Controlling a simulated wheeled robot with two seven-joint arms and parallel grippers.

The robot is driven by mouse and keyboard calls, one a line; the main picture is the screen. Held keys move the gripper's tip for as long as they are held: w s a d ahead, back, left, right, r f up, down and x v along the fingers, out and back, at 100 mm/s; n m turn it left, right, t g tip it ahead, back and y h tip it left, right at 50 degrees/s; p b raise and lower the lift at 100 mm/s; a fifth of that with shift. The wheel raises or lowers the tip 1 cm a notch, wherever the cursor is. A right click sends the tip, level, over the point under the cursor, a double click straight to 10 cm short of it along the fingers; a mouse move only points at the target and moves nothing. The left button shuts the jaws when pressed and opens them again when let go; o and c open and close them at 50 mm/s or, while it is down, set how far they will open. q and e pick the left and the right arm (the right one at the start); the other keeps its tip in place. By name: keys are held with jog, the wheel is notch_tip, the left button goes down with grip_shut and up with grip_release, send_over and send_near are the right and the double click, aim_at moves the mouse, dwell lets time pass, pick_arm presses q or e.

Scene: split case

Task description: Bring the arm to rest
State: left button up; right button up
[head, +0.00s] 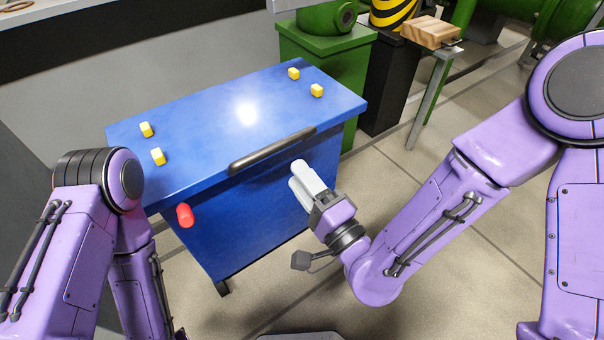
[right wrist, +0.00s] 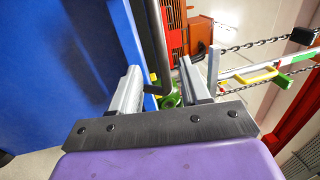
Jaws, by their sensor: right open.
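My right gripper (head: 299,178) is by the front face of the blue case (head: 270,225), just below the dark bar handle (head: 272,150) at the top's front edge. In the right wrist view its two grey fingers (right wrist: 158,85) are apart, with nothing between them. The blue case (right wrist: 55,70) fills the left of that view. My right arm reaches in from the right, bent at the elbow. My left arm (head: 130,220) hangs down at the left; its gripper is not in view.
Several small yellow blocks (head: 147,129) stand near the left and right ends of the blue top. Behind the case are a green stand (head: 318,55) and a wooden block (head: 432,32).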

jog(key=shift+s+d+f, duration=0.1)
jog(key=shift+s, duration=0.05)
dwell(0.3)
jog(key=s+d+f+n+g+h, duration=0.1)
jog(key=d+f+n+g+h, duration=0.25)
jog(key=f, duration=0.65)
jog(key=d+f+n+g+h, duration=0.1)
jog(key=d+f+g+h, duration=0.25)
jog(key=d+f, duration=0.45)
jog(key=s+d+f+g+h, duration=0.7)
jog(key=s+d+f, duration=0.95)
jog(key=s, duration=0.25)
notch_tip(320, 180, up, 28)
jog(key=p, duration=2.7)
jog(key=shift+a+p, duration=0.2)
jog(key=shift+p, duration=0.2)
